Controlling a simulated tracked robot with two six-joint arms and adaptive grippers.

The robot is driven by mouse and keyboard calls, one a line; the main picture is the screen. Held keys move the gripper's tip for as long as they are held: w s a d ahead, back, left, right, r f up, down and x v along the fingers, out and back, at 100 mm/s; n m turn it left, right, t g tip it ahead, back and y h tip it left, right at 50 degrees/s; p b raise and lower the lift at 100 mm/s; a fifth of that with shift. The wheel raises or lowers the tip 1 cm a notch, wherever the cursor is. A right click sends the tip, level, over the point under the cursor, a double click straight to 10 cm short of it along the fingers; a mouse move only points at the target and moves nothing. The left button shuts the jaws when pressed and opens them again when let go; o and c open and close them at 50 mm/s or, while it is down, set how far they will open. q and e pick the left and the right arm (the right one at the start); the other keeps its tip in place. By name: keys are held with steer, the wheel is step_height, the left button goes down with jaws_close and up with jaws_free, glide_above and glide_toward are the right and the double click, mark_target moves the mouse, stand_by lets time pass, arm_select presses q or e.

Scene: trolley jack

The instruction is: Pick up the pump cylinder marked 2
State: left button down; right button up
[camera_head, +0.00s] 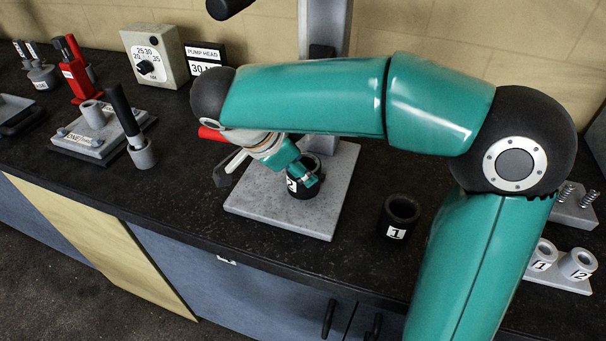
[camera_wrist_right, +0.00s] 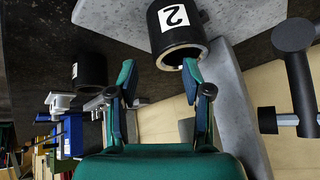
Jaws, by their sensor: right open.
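A black cylinder marked 2 (camera_head: 302,188) stands on a grey base plate (camera_head: 268,212) in the head view, partly covered by my right gripper (camera_head: 307,177). In the right wrist view the black cylinder (camera_wrist_right: 172,28) shows its label and pale rim just beyond the spread fingertips of my right gripper (camera_wrist_right: 158,72). One fingertip appears close to its rim; I cannot tell whether they touch. The gripper is open and holds nothing. My left gripper is not in view.
A black cylinder marked 1 (camera_head: 398,215) stands right of the plate. An upright grey column (camera_head: 325,25) rises behind the plate. A dial box (camera_head: 155,55) and a red jack (camera_head: 78,72) stand at the back left.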

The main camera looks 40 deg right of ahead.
mark_target(311, 161)
steer(key=x, duration=0.4)
steer(key=shift+d+f, duration=0.1)
steer(key=shift+f, duration=0.1)
jaws_close()
